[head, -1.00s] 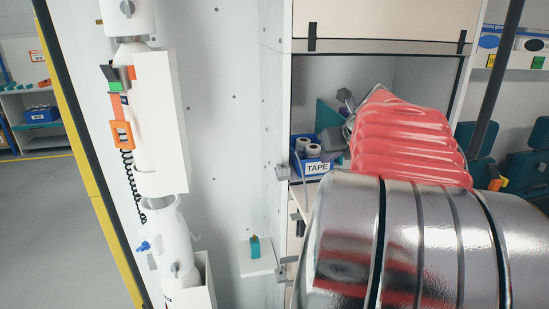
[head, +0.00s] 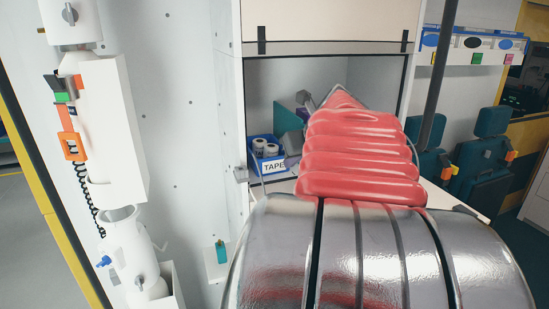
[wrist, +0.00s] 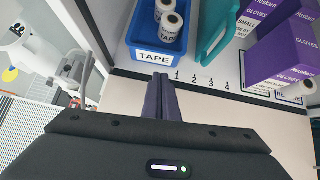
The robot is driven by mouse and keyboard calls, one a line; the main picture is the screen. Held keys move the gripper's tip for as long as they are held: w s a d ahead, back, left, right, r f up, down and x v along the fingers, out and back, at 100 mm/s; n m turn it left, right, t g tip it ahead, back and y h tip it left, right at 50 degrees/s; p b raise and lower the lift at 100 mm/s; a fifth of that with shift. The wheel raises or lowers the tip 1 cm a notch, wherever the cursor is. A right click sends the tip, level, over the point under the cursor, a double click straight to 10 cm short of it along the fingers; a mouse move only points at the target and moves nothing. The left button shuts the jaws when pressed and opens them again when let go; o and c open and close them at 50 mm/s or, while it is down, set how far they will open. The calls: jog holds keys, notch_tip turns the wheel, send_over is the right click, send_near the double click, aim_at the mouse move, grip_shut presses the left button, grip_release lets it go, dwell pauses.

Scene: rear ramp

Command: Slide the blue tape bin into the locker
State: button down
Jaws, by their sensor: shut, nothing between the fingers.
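The blue tape bin (head: 258,150) stands upright in the left part of the open locker (head: 375,68), with white rolls in it and a TAPE label on its front. In the wrist view the bin (wrist: 134,42) is just ahead of my gripper (wrist: 160,78).
A teal caddy (wrist: 207,40) stands close right of the bin, with purple glove boxes (wrist: 285,50) beyond. A small bracket shelf (head: 217,262) juts from the wall at lower left. A dark bar (head: 437,75) crosses at right.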

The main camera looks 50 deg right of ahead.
jog(key=v, duration=0.9)
jog(key=shift+w, duration=0.1)
jog(key=w+a+r+n+t+y, duration=0.2)
jog(key=w+a+n, duration=0.6)
jog(key=a, duration=0.5)
jog(key=w+a+r+n+t+y, duration=0.1)
jog(key=w+a+n+y, duration=0.2)
jog(key=w+a+n, duration=0.55)
jog(key=s+a+f+n+g, duration=0.2)
jog(key=s+a+f+n, duration=0.6)
jog(key=f+n, duration=0.3)
jog(key=s+a+f+n+g+h, duration=0.1)
jog(key=s+a+f+n+g, duration=0.2)
jog(key=s+a+f+n, duration=0.6)
notch_tip(320, 180, down, 3)
jog(key=a+n, duration=0.1)
jog(key=n, duration=0.3)
jog(key=shift+s+n, duration=0.15)
jog(key=shift+n, duration=0.2)
